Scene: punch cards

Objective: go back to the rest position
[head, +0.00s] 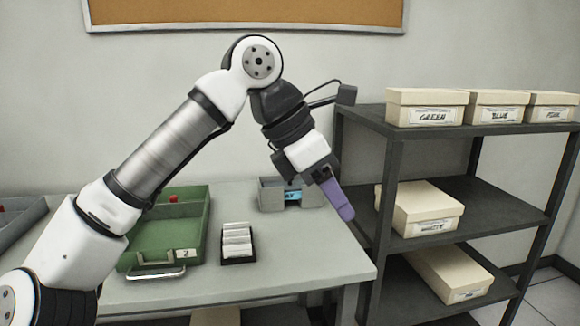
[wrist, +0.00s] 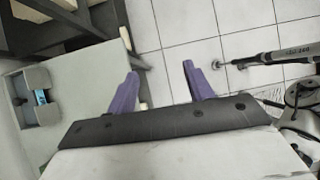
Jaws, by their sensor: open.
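My gripper (head: 341,205) has purple fingers and hangs over the right end of the grey table (head: 325,262) in the head view, near the shelf. In the wrist view the two fingers of my gripper (wrist: 158,88) stand apart with nothing between them, and tiled floor shows beyond. The gripper is open and empty. In the head view the fingers overlap, so the gap does not show there.
A green case (head: 140,262), a black box of white cards (head: 238,262) and a grey device (head: 268,197) stand on the table. A dark shelf (head: 375,150) at right holds labelled cream boxes, including GREEN (head: 427,117) and BLUE (head: 499,117).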

